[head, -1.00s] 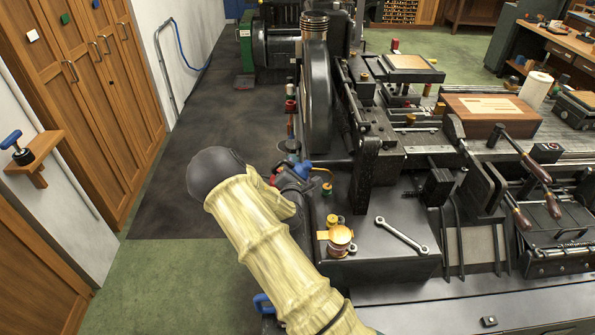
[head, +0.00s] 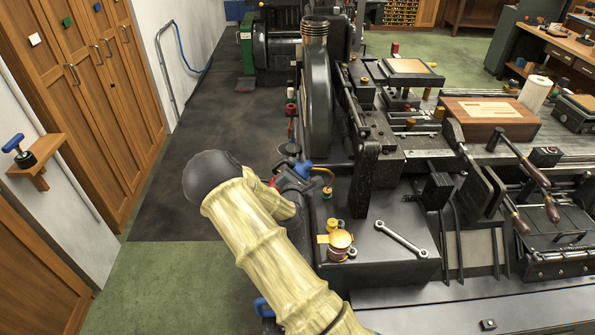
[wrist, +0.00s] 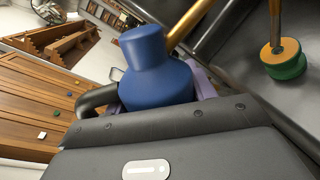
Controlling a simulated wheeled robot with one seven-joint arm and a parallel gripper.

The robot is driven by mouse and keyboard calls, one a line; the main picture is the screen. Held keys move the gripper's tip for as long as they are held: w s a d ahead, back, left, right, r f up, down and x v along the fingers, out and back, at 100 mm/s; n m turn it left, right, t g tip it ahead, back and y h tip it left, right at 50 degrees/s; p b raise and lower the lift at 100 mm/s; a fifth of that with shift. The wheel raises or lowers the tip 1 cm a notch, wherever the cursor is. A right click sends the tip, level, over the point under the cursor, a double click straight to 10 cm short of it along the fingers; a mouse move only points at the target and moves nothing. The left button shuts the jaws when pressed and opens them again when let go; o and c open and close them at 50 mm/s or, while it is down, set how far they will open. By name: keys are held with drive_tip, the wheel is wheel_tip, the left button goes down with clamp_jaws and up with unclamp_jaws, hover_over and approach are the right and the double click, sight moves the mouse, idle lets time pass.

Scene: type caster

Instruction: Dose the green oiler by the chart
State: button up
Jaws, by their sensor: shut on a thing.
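My gripper (head: 292,176) is shut on a blue oil can (wrist: 157,65), which also shows in the head view (head: 303,170) at the left end of the machine. A brass spout (wrist: 187,25) leaves the can and runs out of the top of the wrist view. A brass tube (wrist: 275,22) comes down at the right onto a green oiler (wrist: 288,68) with an orange-brass top. It looks like the spout's far end; whether it touches is unclear. In the head view the spout (head: 327,174) curves over and down.
A brass cup (head: 340,241) and a wrench (head: 402,238) lie on the black machine top (head: 375,262) close by. A wooden box (head: 490,117) with a pale sheet stands farther back. A wall shelf (head: 38,172) at left holds a blue-handled item. Floor left of the machine is clear.

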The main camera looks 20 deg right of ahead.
drive_tip(key=shift+f+b, duration=0.65)
drive_tip(key=shift+f, duration=0.3)
idle(0.5)
drive_tip(key=shift+r, duration=0.1)
drive_tip(key=shift+r+p, duration=0.85)
drive_tip(key=shift+r, duration=0.25)
drive_tip(key=shift+f+b, duration=0.3)
drive_tip(key=shift+f, duration=0.05)
drive_tip(key=shift+f+b, duration=0.5)
drive_tip(key=shift+f, duration=0.15)
idle(0.9)
drive_tip(key=shift+r+p, duration=0.7)
drive_tip(key=shift+r, duration=0.3)
drive_tip(key=shift+f, duration=0.15)
drive_tip(key=shift+f+b, duration=0.2)
drive_tip(key=shift+b, duration=0.1)
